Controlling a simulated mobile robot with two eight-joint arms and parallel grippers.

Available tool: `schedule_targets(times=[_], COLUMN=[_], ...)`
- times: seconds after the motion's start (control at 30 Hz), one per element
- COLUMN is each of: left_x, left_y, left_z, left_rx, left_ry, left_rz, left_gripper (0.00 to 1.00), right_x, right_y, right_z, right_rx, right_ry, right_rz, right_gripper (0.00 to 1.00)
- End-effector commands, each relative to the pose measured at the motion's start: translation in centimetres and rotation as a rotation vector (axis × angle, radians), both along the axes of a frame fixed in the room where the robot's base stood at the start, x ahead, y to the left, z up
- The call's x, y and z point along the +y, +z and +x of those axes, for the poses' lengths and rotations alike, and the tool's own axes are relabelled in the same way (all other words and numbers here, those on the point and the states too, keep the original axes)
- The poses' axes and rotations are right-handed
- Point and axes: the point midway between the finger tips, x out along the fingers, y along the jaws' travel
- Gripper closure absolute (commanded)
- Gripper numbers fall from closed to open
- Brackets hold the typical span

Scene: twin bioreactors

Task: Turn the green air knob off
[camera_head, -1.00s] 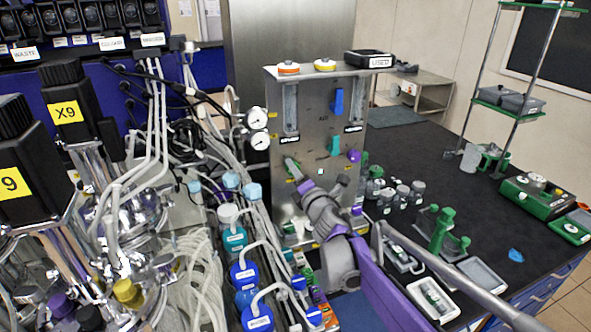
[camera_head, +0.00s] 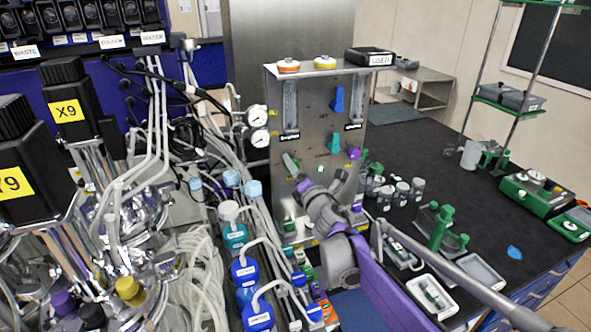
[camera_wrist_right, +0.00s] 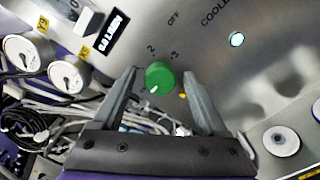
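The green knob (camera_wrist_right: 160,76) sits on the grey metal panel (camera_wrist_right: 215,85) in the right wrist view. Its white mark (camera_wrist_right: 154,89) points to the lower left; the printed digits 2 and 3 and the word OFF lie above it. My right gripper (camera_wrist_right: 159,88) is open, one finger on each side of the knob, with gaps showing between them. In the head view my right gripper (camera_head: 313,168) is in front of the panel's lower part, and I cannot make out the knob clearly there. My left gripper is not in view.
Two pressure gauges (camera_head: 257,127) are left of the panel. A blue knob (camera_head: 338,99), a teal knob (camera_head: 335,143) and a purple knob (camera_head: 353,153) are on it. Tubing and blue-capped bottles (camera_head: 245,270) crowd the left. The dark bench (camera_head: 440,150) has several small items.

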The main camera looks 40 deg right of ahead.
Motion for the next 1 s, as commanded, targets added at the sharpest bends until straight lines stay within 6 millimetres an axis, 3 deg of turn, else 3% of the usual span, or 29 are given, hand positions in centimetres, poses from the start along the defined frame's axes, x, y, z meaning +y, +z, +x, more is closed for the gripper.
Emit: schedule_targets(times=[0.37,0.8,1.0], left_x=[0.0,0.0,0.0], left_y=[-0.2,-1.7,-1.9], left_z=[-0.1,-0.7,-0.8], left_rx=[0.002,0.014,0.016], left_ry=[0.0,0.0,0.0], left_rz=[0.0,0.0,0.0], left_gripper=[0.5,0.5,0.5], right_x=[0.2,2.4,3.1], right_y=[-0.1,-0.2,-0.1], right_z=[-0.6,-7.8,-9.8], right_rx=[0.0,0.001,0.001], right_ry=[-0.001,-0.002,-0.001], right_rz=[0.001,0.001,0.0], right_gripper=[0.23,0.23,0.23])
